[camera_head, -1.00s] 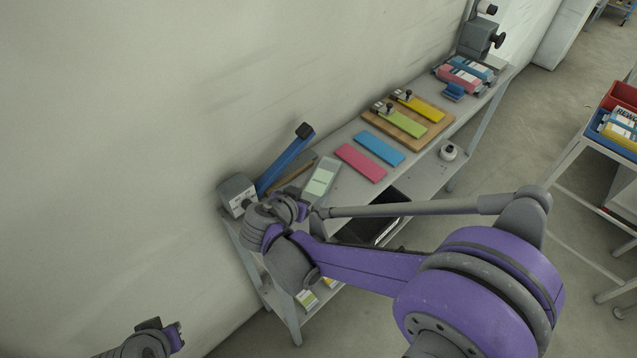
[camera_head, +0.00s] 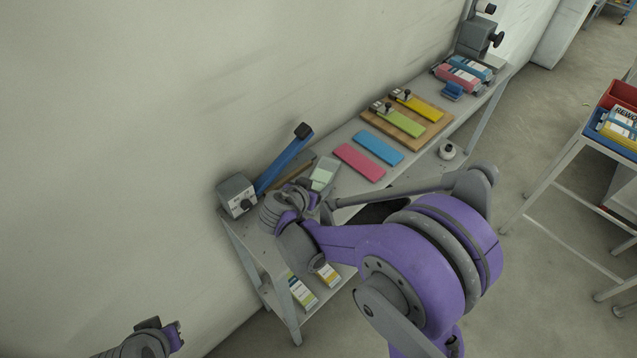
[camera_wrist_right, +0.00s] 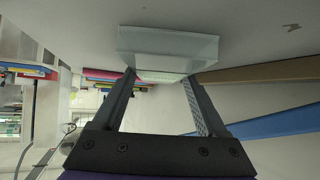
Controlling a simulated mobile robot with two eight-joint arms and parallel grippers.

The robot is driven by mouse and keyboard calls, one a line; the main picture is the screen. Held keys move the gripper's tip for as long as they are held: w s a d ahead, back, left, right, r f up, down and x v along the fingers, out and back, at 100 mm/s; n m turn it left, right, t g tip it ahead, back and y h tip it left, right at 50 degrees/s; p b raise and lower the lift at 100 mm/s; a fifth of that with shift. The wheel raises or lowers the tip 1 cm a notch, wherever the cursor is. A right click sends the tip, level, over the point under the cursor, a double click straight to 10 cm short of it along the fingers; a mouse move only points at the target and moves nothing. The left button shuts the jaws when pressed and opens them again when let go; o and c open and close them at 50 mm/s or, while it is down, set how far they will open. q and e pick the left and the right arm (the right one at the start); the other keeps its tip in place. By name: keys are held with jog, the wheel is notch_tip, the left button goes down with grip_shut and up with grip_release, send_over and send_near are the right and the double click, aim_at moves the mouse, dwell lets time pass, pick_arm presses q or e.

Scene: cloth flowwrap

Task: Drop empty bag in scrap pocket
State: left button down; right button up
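A pale green, translucent flat packet, seemingly the bag (camera_head: 324,172), lies on the bench beside the sealer. The right wrist view shows it (camera_wrist_right: 170,45) just beyond and between the fingertips of my right gripper (camera_wrist_right: 160,78). The fingers are spread apart, with no clear grip on it. In the head view my right gripper (camera_head: 318,196) is at the packet's near end, partly hidden by its own wrist. My left gripper (camera_head: 172,336) is at the bottom left, away from the bench; its fingers are too small to judge. I cannot identify a scrap pocket.
The sealer (camera_head: 238,194), with a raised blue arm (camera_head: 285,163), stands at the bench's left end by the wall. Pink (camera_head: 358,162) and blue (camera_head: 378,147) strips and a wooden board (camera_head: 436,128) lie farther right. Yellow-labelled packs (camera_head: 302,290) lie on the lower shelf.

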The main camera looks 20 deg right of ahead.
jog(key=c, duration=0.9)
